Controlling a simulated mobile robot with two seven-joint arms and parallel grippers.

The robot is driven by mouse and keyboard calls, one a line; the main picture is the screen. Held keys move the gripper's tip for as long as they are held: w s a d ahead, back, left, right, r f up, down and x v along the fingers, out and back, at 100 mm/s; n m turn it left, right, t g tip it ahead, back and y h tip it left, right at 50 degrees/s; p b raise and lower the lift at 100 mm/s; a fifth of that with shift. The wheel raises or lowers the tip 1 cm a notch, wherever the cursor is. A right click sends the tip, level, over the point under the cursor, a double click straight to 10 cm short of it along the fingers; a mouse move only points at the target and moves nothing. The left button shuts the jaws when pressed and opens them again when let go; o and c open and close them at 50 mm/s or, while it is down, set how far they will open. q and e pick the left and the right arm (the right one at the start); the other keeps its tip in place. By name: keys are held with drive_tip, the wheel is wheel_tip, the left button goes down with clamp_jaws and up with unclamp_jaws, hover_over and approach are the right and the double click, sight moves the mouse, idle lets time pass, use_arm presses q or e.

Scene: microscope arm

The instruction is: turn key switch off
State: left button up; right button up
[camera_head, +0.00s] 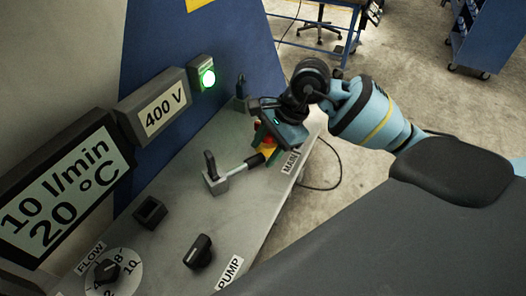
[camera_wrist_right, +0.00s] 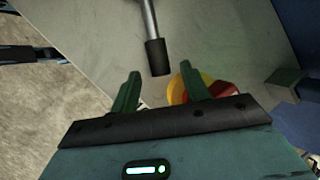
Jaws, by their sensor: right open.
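My right gripper (camera_head: 266,146) is over the far end of the grey panel, its fingers pointing down. In the right wrist view its two green fingers (camera_wrist_right: 160,80) are apart, with nothing held between them. The black grip (camera_wrist_right: 157,58) of a metal lever lies just beyond the fingertips; I cannot tell whether they touch. My left gripper is out of view.
A red and yellow button (camera_wrist_right: 205,88) sits beside the right finger, partly hidden.

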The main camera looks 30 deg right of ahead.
drive_tip(key=shift+x, duration=0.95)
clamp_jaws()
